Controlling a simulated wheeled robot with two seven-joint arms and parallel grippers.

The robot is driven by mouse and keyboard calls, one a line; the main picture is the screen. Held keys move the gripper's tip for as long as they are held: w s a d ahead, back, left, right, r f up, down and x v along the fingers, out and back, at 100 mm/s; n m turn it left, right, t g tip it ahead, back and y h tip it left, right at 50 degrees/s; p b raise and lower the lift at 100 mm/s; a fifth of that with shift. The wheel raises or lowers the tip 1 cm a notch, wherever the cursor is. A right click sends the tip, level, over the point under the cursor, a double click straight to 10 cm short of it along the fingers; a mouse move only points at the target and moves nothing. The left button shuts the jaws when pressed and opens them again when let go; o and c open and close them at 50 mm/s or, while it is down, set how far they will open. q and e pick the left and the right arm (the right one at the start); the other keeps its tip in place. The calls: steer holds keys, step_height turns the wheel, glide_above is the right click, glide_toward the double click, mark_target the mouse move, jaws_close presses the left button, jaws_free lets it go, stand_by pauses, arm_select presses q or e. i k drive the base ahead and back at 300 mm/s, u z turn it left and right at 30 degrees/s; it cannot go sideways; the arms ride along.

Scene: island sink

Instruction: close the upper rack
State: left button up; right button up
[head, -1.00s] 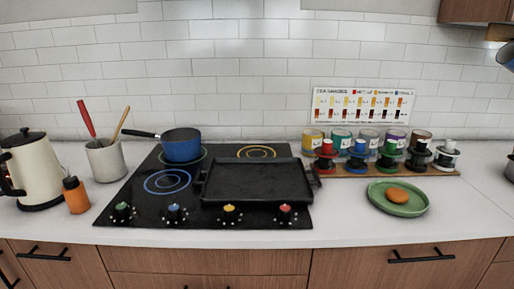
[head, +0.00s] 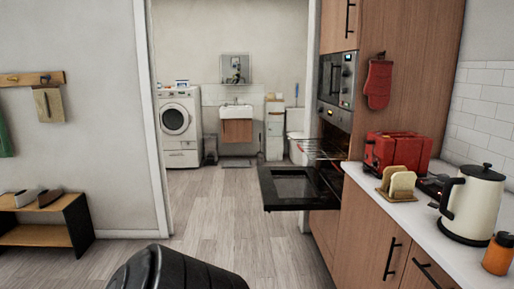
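The oven (head: 333,130) is built into the tall wooden cabinet, right of the picture's middle. Its black door (head: 290,187) hangs open, folded down flat towards the left. A wire rack (head: 318,148) sticks out of the oven's upper part, above the open door. The rack is small and far off, and I cannot tell exactly how far it is out or whether a second rack lies below it. Neither of my grippers shows in the head view.
A counter (head: 405,212) on the right holds a red toaster (head: 397,152), bread slices in a holder (head: 401,184) and a kettle (head: 474,205). A dark rounded object (head: 180,270) fills the bottom, left of centre. Open wooden floor (head: 215,215) lies before the oven door.

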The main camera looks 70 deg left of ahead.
mark_target(328, 148)
steer(key=u, duration=2.5)
steer(key=i, duration=1.85)
steer(key=z, duration=0.6)
steer(key=i, duration=1.85)
steer(key=z, duration=1)
